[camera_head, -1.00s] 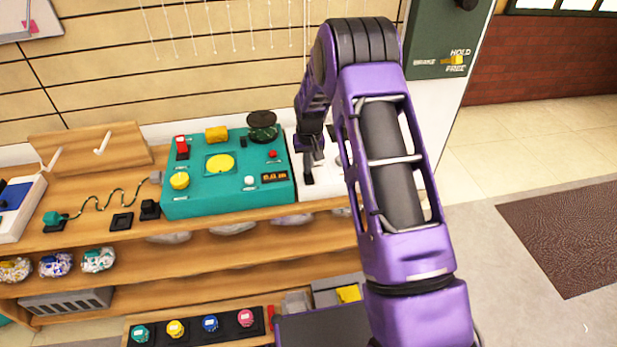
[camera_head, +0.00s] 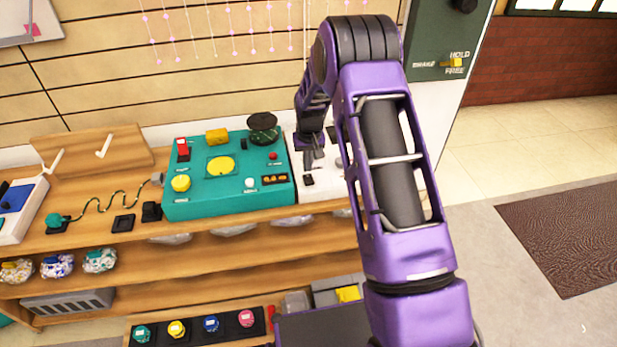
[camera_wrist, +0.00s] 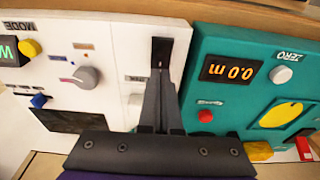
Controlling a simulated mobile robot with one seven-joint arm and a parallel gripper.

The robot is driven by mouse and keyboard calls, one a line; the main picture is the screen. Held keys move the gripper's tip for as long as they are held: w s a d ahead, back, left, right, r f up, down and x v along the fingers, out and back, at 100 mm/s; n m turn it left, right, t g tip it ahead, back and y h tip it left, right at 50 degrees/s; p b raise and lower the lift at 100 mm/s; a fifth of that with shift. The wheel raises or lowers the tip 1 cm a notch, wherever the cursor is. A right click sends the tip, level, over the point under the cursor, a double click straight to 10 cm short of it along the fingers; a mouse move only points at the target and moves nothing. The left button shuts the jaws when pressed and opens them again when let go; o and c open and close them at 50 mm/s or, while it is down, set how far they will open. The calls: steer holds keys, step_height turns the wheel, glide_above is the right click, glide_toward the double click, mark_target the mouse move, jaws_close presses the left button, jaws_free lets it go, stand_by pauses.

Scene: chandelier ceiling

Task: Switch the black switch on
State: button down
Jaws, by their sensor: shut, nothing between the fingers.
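The black switch (camera_wrist: 162,48) is a small dark rocker on the white panel, next to the teal console. In the head view it shows as a small black patch (camera_head: 308,180) just below my gripper. My gripper (camera_wrist: 160,80) is shut and empty, its fingertips over or against the near end of the switch; I cannot tell whether they touch. In the head view my gripper (camera_head: 308,165) points down at the white panel (camera_head: 325,190). My fingers partly hide the switch, and its exact tilt is not clear.
The teal console (camera_head: 210,195) stands left of the panel, with knobs, buttons and a display. A grey knob (camera_wrist: 87,77) and blue button (camera_wrist: 39,100) are on the white panel. Hanging strings (camera_head: 230,30) with pink beads are on the back wall.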

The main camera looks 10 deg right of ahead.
mark_target(308, 177)
steer(key=shift+r+p, duration=1.1)
steer(key=shift+r, duration=1.3)
